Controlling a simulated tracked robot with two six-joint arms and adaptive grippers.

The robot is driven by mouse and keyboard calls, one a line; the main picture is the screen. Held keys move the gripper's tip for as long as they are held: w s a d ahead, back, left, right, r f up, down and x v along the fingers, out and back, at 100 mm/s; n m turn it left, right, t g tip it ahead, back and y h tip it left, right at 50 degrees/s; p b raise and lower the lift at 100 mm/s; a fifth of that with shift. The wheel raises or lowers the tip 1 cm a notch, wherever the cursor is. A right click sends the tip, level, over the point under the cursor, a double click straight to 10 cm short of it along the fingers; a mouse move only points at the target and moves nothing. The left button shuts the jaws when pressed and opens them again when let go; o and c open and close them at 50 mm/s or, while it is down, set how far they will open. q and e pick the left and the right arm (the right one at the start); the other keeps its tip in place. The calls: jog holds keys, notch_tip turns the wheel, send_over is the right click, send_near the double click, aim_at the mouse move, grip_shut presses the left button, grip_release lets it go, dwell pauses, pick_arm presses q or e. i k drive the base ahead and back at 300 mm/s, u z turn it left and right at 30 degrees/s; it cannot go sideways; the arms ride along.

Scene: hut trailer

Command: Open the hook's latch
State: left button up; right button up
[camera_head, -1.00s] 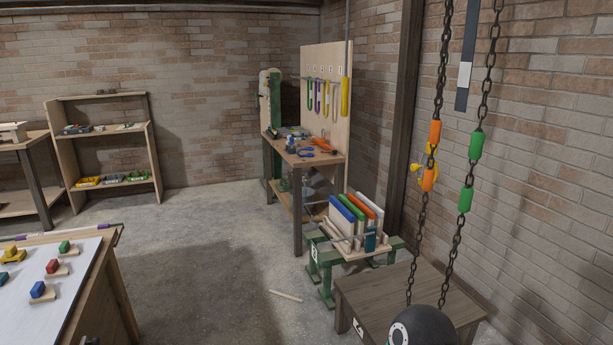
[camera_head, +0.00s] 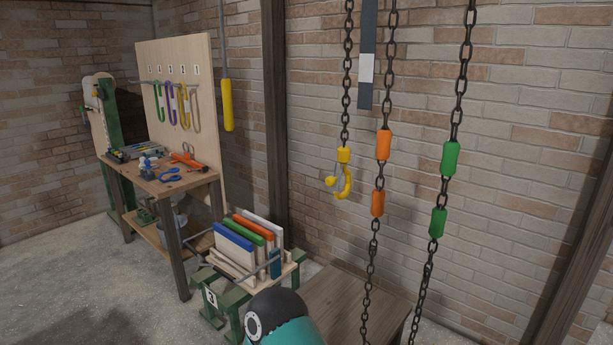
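A yellow hook (camera_head: 344,182) hangs at the end of a dark chain (camera_head: 347,75) in the middle of the head view. A small yellow ball-ended part (camera_head: 331,181) sticks out to the hook's left, and a thin grey piece shows by the hook's opening. At this size I cannot tell whether that piece is the latch or whether it is open or shut. The hook hangs clear of the orange-marked chain to its right. Neither of my grippers is in view.
Two more chains hang to the right, with orange sleeves (camera_head: 383,145) and green sleeves (camera_head: 449,159), above a low wooden table (camera_head: 352,300). A green-legged rack of coloured boards (camera_head: 248,240) stands left of it. A workbench (camera_head: 165,180) is further left; open floor lies front left.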

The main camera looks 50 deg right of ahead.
aim_at(331, 181)
jog(key=u, duration=0.05)
jog(key=i, duration=2.65)
jog(key=z, duration=1.6)
jog(key=i, duration=0.1)
jog(key=z, duration=2.05)
jog(key=i, duration=1.05)
jog(key=u, duration=0.5)
